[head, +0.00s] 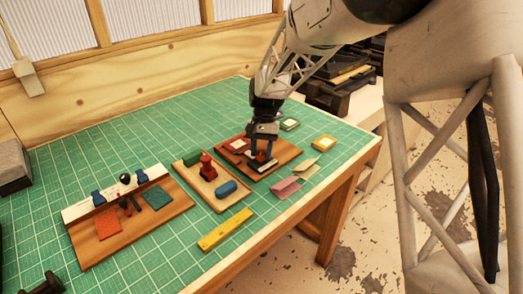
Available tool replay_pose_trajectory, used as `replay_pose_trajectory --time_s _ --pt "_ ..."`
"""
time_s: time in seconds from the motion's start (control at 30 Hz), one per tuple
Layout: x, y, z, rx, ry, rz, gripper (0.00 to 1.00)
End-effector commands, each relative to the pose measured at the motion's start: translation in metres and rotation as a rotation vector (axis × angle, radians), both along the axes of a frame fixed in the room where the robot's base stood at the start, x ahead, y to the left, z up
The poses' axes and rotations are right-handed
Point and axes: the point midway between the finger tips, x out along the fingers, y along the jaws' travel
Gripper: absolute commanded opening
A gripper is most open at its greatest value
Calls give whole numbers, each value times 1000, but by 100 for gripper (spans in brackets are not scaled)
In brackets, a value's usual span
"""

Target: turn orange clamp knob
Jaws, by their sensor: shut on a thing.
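My gripper (262,153) points down over the right-hand brown wooden board (283,150). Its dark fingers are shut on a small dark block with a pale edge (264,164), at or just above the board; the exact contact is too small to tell. I cannot make out an orange clamp knob for certain. A flat orange-red square (109,223) lies on the left board (95,252). That board's pale strip carries two blue pieces (98,197) and a black ball-topped lever (125,179).
The middle board holds a red upright piece (208,168), a green block (191,157) and a blue block (226,188). A yellow bar (225,229), pink cards (286,187) and small yellow and green pieces (323,142) lie on the green mat (150,128).

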Motion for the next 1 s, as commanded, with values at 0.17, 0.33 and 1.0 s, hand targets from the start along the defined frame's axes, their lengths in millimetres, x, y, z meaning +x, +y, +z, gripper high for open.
replay_pose_trajectory --time_s 0.17,0.33,1.0 --pt "0 0 0 0 0 0 53" --pt "0 0 0 0 0 0 64" --pt "15 -2 36 0 -2 1 64"
